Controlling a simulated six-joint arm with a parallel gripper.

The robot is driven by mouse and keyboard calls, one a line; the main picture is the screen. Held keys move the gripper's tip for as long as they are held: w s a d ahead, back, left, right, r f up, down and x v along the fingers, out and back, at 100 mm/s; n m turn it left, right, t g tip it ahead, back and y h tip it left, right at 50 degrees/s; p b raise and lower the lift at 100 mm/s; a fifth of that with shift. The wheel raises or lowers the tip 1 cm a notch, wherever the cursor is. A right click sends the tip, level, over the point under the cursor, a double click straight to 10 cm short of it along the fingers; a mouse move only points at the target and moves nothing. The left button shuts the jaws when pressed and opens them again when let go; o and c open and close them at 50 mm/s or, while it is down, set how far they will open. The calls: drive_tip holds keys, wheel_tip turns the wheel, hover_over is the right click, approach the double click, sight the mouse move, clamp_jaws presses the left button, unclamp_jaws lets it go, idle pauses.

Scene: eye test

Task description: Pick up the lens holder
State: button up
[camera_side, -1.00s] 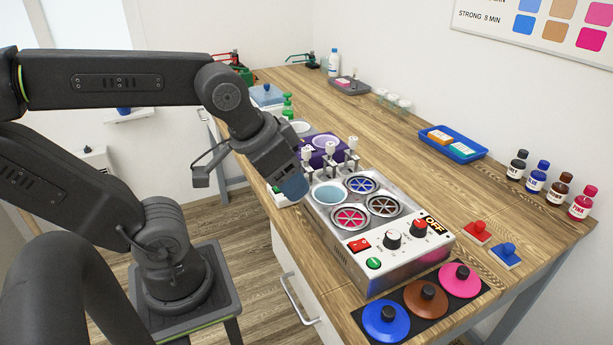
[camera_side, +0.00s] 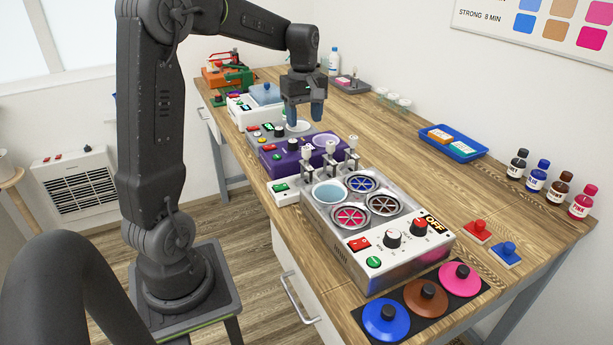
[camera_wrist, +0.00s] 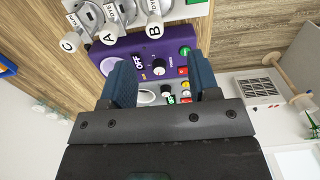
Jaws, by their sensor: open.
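Three metal holders with white knobs stand in a row on a white rack (camera_side: 286,194) behind the steel tank unit; I take these for the lens holders. In the side view they are the left holder (camera_side: 306,150), the middle holder (camera_side: 331,150) and the right holder (camera_side: 353,145). In the wrist view their knobs read C (camera_wrist: 70,42), A (camera_wrist: 108,35) and B (camera_wrist: 153,30), at the top edge. My gripper (camera_side: 304,116) is open and empty, pointing down behind the purple device, apart from the holders. Its two blue fingers (camera_wrist: 161,78) show in the wrist view.
The purple device (camera_side: 296,156) stands between my gripper and the rack. A grey device (camera_side: 266,131) lies beyond it. The steel tank unit (camera_side: 340,243) has several round wells. A blue tray (camera_side: 452,144) sits by the wall. The table's middle right is clear.

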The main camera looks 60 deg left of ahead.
sight(307, 156)
wheel_tip(307, 156, down, 7)
drive_tip(key=shift+f, duration=0.2)
drive_tip(key=shift+w+a+f, duration=0.1)
drive_tip(key=shift+w+f, duration=0.1)
drive_tip(key=shift+f, duration=1.1)
drive_tip(key=shift+w+f, duration=0.15)
drive_tip(key=shift+f, duration=1.1)
clamp_jaws()
